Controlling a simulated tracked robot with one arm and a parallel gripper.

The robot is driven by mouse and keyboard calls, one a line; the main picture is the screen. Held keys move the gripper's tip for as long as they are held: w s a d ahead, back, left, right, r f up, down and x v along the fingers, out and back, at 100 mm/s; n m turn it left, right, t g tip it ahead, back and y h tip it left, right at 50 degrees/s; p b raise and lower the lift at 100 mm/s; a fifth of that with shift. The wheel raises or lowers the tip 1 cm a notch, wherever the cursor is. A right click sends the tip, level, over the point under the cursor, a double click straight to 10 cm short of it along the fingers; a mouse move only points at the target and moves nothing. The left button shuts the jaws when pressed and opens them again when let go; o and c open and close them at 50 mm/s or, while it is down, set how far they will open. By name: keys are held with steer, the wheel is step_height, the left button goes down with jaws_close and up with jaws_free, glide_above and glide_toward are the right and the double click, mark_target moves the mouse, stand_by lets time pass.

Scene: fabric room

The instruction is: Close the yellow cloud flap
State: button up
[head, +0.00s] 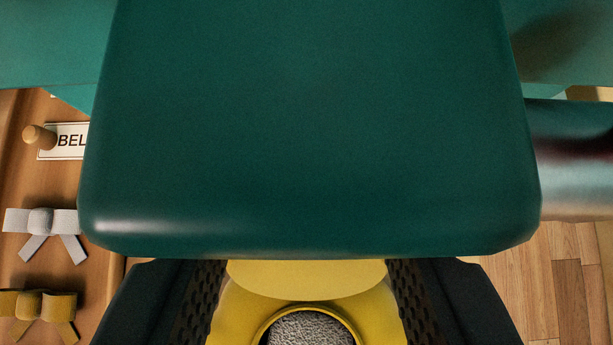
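My gripper (306,290) shows at the bottom of the view as two dark sides with textured inner faces. They are wide apart, and their far ends run under the edge of a large dark green padded shape. Between them is a yellow rounded shape (305,280) with a ring around a rough grey patch. I cannot tell whether this is the cloud flap or part of something else, nor whether my gripper touches it. Its upper part is hidden by the green shape. No other yellow flap is visible.
The dark green padded shape (310,130) fills the middle and hides what lies behind. At left, a brown panel (100,280) carries a wooden peg (40,137), a partly covered label (68,141), a grey bow (42,222) and a mustard bow (30,304). Wood floor (560,275) shows at right.

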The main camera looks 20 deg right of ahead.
steer(key=shift+w+f, duration=0.25)
steer(key=shift+d, duration=0.1)
